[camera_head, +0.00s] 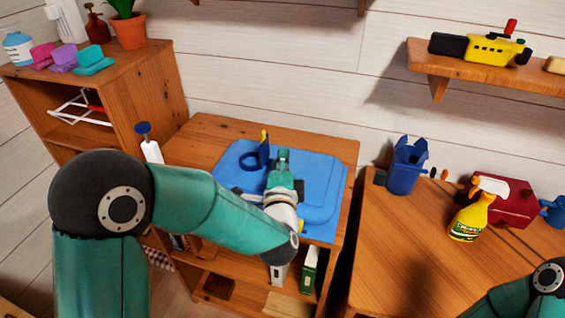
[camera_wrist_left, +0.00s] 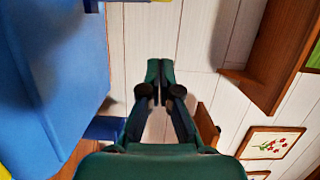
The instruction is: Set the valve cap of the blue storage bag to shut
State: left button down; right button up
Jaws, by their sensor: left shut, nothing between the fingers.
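The blue storage bag (camera_head: 325,190) lies flat on top of a wooden cabinet in the head view. Its valve (camera_head: 250,162) is a dark blue ring on the bag's left part. The valve cap (camera_head: 264,150) stands up open at the ring's right side, with a yellow tip. My left gripper (camera_head: 283,157) is over the bag, just right of the cap and apparently apart from it. It is shut and empty, as the left wrist view also shows (camera_wrist_left: 160,72). A large blue surface, apparently the bag, fills that view's left side. My right gripper is out of the picture.
The cabinet top (camera_head: 205,135) is bare around the bag's back edge. A white bottle-like thing with a blue top (camera_head: 148,145) stands at its left. To the right, a desk (camera_head: 400,240) holds a blue container (camera_head: 405,168) and a yellow spray bottle (camera_head: 468,215).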

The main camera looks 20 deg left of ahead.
aim_at(268, 142)
pick_arm(q)
jog(key=w+a+p, duration=0.2)
jog(key=w+a, duration=0.3)
jog(key=shift+f, duration=0.15)
jog(key=shift+w+a, duration=0.1)
dwell(0.4)
jog(key=shift+a, duration=0.1)
